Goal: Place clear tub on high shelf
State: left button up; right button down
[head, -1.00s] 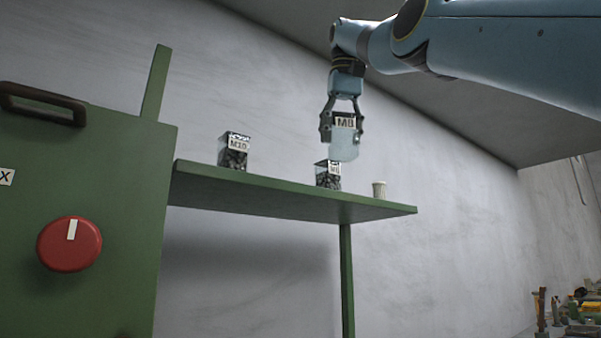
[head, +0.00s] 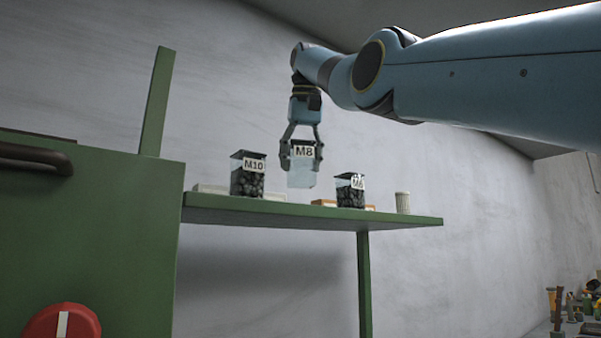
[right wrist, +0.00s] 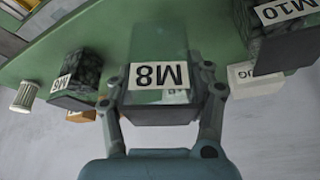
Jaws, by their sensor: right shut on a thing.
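The clear tub (head: 302,171) with a dark top and an M8 label is in my right gripper (head: 302,158), which is shut on its upper part. It hangs upright over the green high shelf (head: 300,213), between two other tubs. In the head view its lower end looks close to the shelf, but I cannot tell whether it touches. In the right wrist view the tub (right wrist: 160,78) sits between both fingers, with its label upside down. My left gripper is not in view.
A dark-filled M10 tub (head: 246,176) stands left of the held tub, and a smaller dark-filled M6 tub (head: 350,190) stands right. A ribbed whitish cup (head: 403,203) is near the shelf's right end. Low boxes (head: 210,188) lie behind. A green upright (head: 157,100) rises at left.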

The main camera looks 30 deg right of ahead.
aim_at(300, 188)
notch_tip(300, 188, down, 4)
jog(key=shift+s+r+b, duration=0.1)
jog(key=shift+r+b, duration=0.1)
jog(key=shift+b, duration=1)
jog(key=shift+w+f, duration=0.2)
jog(key=shift+f, duration=0.15)
jog(key=shift+s+r, duration=0.1)
jog(key=shift+s, duration=0.1)
jog(key=shift+f+b, duration=0.2)
jog(key=shift+b, duration=0.1)
jog(key=c, duration=0.5)
grip_release()
jog(key=shift+a, duration=0.1)
jog(key=shift+r, duration=0.15)
